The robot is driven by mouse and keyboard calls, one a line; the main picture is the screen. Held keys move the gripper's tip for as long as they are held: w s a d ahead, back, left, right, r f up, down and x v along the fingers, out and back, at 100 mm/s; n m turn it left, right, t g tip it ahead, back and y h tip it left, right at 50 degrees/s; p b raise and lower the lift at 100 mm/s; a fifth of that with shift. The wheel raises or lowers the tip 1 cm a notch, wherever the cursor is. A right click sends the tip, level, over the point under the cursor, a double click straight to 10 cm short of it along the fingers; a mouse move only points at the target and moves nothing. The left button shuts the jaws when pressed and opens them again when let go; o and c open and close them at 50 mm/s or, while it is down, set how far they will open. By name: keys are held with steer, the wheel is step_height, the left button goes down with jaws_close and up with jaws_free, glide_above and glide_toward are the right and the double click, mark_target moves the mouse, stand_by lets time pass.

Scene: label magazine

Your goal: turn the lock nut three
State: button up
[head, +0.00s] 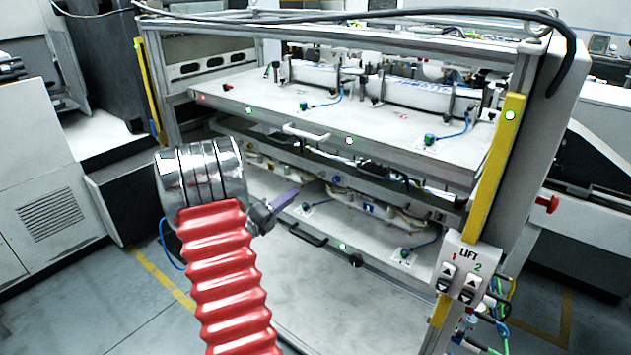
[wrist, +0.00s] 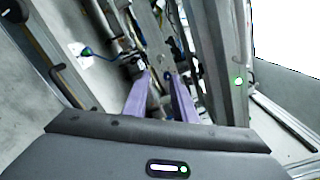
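My gripper (head: 283,202) is in front of the lower part of the label magazine (head: 300,103), with its purple fingers pointing toward it. In the wrist view the two fingers of my gripper (wrist: 158,97) stand apart with a gap between them, so it is open. Metal bars and small fittings of the machine show beyond the fingertips. Nothing is clearly held. I cannot make out which fitting is lock nut three. A small black round knob (head: 356,260) sits at the lower shelf's front edge, apart from my gripper.
The upper shelf (head: 270,108) has a white handle (head: 306,132) at its front. The lower shelf (head: 375,240) lies beneath it. Yellow-striped posts (head: 492,170) flank the frame. A lift control box (head: 463,268) hangs at the right. The floor (head: 75,290) at the left is free.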

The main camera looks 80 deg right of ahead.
mark_target(320, 176)
steer(key=shift+d, duration=0.1)
steer(key=x, duration=1.3)
steer(key=shift+s+d, duration=0.15)
steer(key=shift+d, duration=0.1)
